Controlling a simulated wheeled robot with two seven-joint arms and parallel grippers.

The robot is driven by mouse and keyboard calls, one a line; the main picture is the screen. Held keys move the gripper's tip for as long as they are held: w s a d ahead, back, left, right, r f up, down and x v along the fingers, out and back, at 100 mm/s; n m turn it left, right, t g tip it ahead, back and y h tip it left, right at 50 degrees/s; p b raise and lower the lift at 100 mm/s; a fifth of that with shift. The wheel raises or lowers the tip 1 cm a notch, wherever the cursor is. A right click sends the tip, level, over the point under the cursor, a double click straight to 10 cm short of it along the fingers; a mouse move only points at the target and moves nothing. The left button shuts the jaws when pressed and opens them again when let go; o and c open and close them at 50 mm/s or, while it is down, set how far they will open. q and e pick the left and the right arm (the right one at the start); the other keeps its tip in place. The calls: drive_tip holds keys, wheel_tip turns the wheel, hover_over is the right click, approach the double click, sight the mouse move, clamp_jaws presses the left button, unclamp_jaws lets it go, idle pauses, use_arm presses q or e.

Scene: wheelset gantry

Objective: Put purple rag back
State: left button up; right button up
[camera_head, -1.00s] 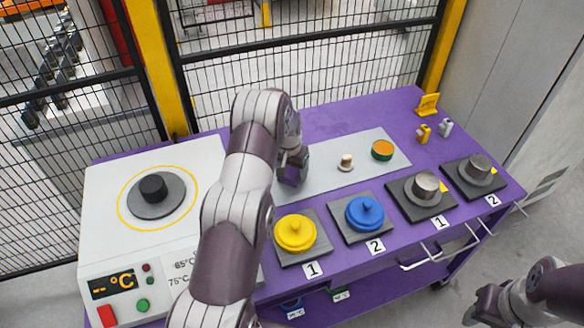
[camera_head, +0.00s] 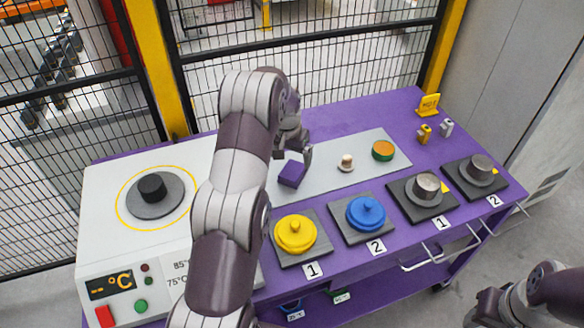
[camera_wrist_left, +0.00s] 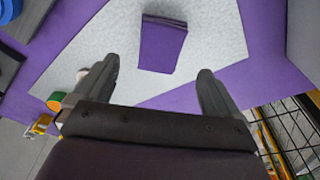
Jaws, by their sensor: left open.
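The purple rag (camera_head: 292,173), a folded block, lies on the light grey mat (camera_head: 330,158) on the purple table. In the left wrist view the rag (camera_wrist_left: 162,44) lies on the mat beyond the fingertips, between their lines and apart from both. My left gripper (camera_head: 293,155) is just above and behind the rag, open and empty; its spread fingers also show in the left wrist view (camera_wrist_left: 158,82). My right gripper (camera_head: 482,308) is at the lower right, off the table; its jaws are too unclear to read.
A small knobbed piece (camera_head: 346,163) and a green-orange round piece (camera_head: 383,150) stand on the mat. Yellow (camera_head: 295,233) and blue (camera_head: 366,212) lidded pots and metal weights (camera_head: 427,185) line the front. A heater (camera_head: 152,200) stands left; a mesh fence is behind.

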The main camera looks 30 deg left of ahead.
sight(292, 177)
use_arm(q)
drive_tip(key=s+d+r, duration=0.8)
drive_tip(key=d, duration=0.1)
drive_tip(key=s+d, duration=0.4)
drive_tip(key=s, duration=0.5)
drive_tip(key=s+d+m, duration=0.1)
drive_tip(key=s+d, duration=0.2)
drive_tip(key=s, duration=0.6)
drive_tip(key=shift+s+d+f, duration=0.2)
drive_tip(key=shift+d+f, duration=0.05)
drive_tip(key=shift+d, duration=0.15)
